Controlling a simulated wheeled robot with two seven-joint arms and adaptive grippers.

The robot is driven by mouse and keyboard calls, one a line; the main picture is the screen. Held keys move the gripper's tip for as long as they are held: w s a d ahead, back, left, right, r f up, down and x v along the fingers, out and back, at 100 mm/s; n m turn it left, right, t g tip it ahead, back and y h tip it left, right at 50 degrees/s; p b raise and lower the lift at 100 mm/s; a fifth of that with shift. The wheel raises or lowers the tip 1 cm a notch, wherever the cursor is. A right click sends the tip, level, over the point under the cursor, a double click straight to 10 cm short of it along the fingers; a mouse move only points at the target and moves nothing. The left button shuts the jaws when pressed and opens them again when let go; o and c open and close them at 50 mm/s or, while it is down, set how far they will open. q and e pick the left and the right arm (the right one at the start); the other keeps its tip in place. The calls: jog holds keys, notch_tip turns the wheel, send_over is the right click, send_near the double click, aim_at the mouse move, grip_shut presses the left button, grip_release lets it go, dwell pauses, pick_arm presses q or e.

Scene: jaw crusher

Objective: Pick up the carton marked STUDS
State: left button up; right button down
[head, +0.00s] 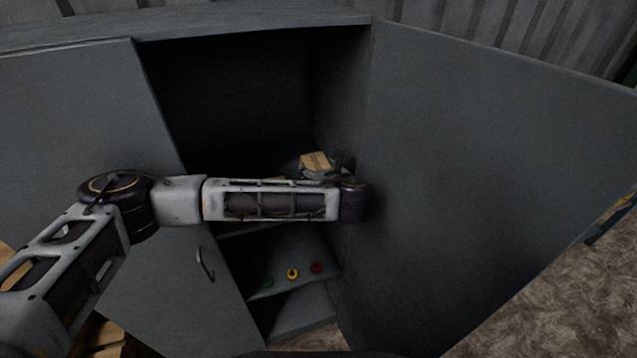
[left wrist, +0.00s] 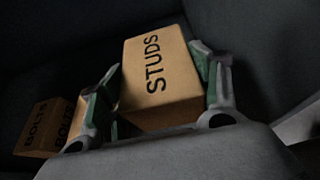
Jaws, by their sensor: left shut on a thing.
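The tan carton marked STUDS (left wrist: 158,75) fills the middle of the left wrist view, with its lettered face towards the camera. My left gripper (left wrist: 160,100) is shut on it, one green-padded finger on each side. In the head view the carton (head: 315,161) shows small inside the dark cabinet, above my forearm; the gripper there is mostly hidden by my arm. Whether the carton touches the shelf cannot be told. My right gripper is in neither view.
A carton marked BOLTS (left wrist: 42,125) is at the left in the wrist view. Green, yellow (head: 292,273) and red small items sit on a lower shelf.

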aim_at(319, 167)
pick_arm(q)
jog(key=shift+r, duration=2.15)
